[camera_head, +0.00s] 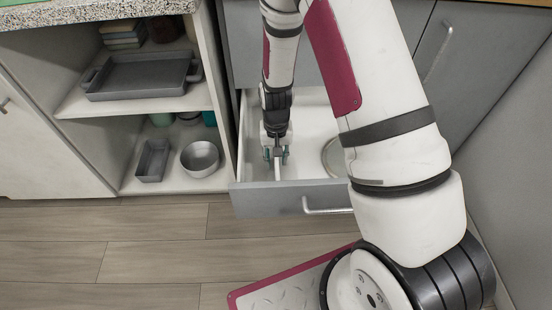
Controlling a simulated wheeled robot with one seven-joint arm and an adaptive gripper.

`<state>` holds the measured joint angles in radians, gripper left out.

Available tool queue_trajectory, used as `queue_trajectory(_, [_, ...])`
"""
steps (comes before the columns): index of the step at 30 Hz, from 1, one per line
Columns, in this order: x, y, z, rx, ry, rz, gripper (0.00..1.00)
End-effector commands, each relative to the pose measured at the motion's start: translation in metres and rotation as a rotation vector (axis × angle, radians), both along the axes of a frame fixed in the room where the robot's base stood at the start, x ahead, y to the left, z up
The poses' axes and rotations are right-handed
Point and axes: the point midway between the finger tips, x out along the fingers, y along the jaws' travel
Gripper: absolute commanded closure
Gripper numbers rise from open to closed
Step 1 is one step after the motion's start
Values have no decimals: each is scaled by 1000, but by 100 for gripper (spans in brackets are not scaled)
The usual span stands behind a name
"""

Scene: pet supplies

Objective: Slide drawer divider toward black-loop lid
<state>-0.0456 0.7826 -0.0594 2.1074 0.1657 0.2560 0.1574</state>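A drawer (290,197) stands pulled out from the grey cabinet. A thin whitish divider (277,170) stands inside it, near the left side, running front to back. My gripper (276,156) points down into the drawer, its two fingertips apart, one on each side of the divider. The fingers look open with a gap around it; contact is too small to make out. A round, grey-rimmed thing (327,152), perhaps the lid, lies in the drawer to the right of the divider. My arm hides most of it, and no black loop shows.
The drawer's handle (327,211) is on its front. Left of the drawer, an open shelf holds a grey tray (140,76), a small rectangular pan (152,160) and a round metal bowl (200,158). The drawer floor between divider and round thing looks clear.

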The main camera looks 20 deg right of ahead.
Motion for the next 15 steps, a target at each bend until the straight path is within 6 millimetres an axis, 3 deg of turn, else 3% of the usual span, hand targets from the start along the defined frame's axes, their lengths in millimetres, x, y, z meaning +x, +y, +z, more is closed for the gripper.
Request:
queue_trajectory(6, [0,0,0,0,0,0,72])
queue_trajectory(10, [0,0,0,0,0,0,100])
queue_trajectory(15, [0,0,0,0,0,0,100])
